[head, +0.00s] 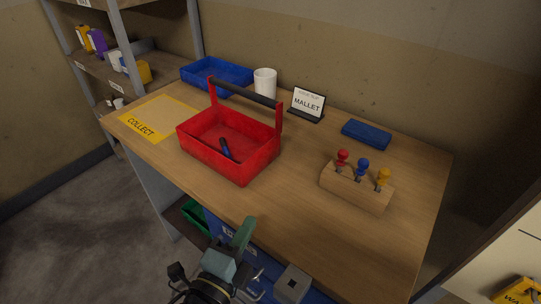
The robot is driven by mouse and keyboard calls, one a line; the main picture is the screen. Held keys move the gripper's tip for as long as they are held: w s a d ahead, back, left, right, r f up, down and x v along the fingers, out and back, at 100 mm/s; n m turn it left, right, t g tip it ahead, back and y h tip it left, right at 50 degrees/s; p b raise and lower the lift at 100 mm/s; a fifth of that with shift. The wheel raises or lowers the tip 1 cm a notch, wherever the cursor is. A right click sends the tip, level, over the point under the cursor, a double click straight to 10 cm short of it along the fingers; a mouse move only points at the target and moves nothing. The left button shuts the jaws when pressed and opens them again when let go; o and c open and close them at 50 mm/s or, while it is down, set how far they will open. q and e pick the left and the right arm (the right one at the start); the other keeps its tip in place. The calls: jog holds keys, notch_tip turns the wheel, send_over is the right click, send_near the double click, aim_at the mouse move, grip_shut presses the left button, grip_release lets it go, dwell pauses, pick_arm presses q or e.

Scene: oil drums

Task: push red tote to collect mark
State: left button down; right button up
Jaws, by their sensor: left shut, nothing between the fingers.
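The red tote (205,155) is an open box with a dark carrying bar across its top. It stands upright on the wooden table, and a small dark blue tool (226,149) lies inside it. The collect mark (141,129) is a yellow-bordered patch labelled COLLECT on the table's left part. The tote stands just right of the mark; its near-left corner appears close to the mark's right edge, and I cannot tell whether they overlap. My left gripper (243,234) is shut and empty, in front of the table's near edge, apart from the tote. My right gripper is not in view.
A blue tray (217,73) and a white cup (265,82) stand behind the tote. A MALLET sign (308,104), a blue box (366,134) and a wooden tool block (355,190) stand to the right. Shelving (120,70) is at the left. The table's near right is clear.

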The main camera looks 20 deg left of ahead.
pick_arm(q)
jog(key=w, duration=0.6)
jog(key=w+d, duration=0.1)
jog(key=w, duration=0.5)
jog(key=w+d, duration=0.1)
jog(key=w, duration=0.5)
jog(key=shift+w, duration=0.25)
jog(key=a, duration=0.1)
jog(key=w+a, duration=0.1)
jog(key=a, duration=0.1)
jog(key=shift+w, duration=0.2)
jog(key=shift+w+a, duration=0.2)
jog(key=shift+a, duration=0.2)
